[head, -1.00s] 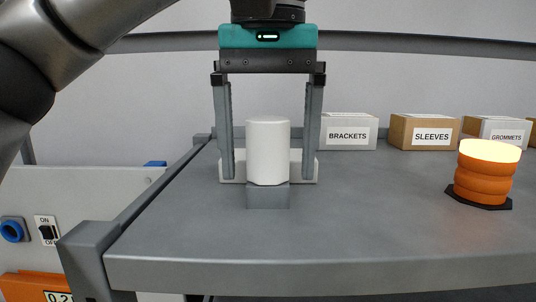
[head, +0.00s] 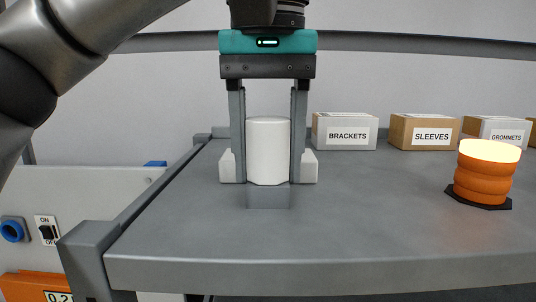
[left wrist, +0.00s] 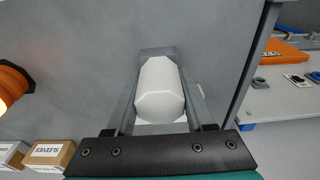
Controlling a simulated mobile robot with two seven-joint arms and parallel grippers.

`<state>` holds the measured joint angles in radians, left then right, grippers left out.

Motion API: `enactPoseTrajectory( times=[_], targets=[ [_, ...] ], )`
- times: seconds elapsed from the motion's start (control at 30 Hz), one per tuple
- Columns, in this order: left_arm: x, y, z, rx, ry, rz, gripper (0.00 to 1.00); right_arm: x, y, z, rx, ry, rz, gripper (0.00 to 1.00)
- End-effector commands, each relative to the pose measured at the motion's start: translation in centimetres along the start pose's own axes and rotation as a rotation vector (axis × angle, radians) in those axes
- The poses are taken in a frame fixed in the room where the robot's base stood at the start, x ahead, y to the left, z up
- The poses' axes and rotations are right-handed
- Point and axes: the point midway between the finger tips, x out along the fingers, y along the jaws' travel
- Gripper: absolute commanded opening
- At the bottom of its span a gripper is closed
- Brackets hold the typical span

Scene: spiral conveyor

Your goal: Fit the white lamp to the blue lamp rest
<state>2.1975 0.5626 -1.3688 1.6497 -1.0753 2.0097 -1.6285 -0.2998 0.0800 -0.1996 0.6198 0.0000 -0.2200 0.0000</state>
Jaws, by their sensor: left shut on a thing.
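The white lamp (head: 268,150) is a plain white cylinder standing upright on a small grey block (head: 268,197) on the grey table. My left gripper (head: 268,165) points down over it, shut on its sides with one finger on each side. In the left wrist view the white lamp (left wrist: 160,90) lies between the two fingers. I cannot make out a blue lamp rest for certain. A small blue piece (head: 155,164) shows beyond the table's left edge, too little of it to name. My right gripper is out of view.
A lit orange lamp (head: 485,172) stands on a black base (head: 478,200) at the right. Boxes marked BRACKETS (head: 347,136), SLEEVES (head: 432,135) and GROMMETS (head: 500,136) line the back. A raised rail (head: 160,185) runs along the table's left edge. The table's middle is clear.

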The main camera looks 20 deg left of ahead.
Motion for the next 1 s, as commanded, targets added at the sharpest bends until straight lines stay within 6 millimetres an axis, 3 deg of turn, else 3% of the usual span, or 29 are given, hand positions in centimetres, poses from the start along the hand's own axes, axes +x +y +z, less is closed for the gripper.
enactPoseTrajectory(
  times=[0.17, 0.2, 0.47, 1.0],
  targets=[
    [-0.02, 0.00, 0.01, 0.000, 0.001, -0.001, 0.02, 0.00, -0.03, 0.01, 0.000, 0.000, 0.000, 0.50],
    [-0.02, 0.00, 0.01, 0.001, 0.001, -0.001, 0.57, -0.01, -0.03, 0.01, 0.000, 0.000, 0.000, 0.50],
    [-0.02, 0.00, 0.01, 0.001, 0.000, 0.000, 0.86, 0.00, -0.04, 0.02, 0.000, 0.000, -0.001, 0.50],
    [-0.32, 0.01, -0.01, 0.000, 0.002, 0.000, 0.88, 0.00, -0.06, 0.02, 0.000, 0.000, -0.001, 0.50]
  ],
)
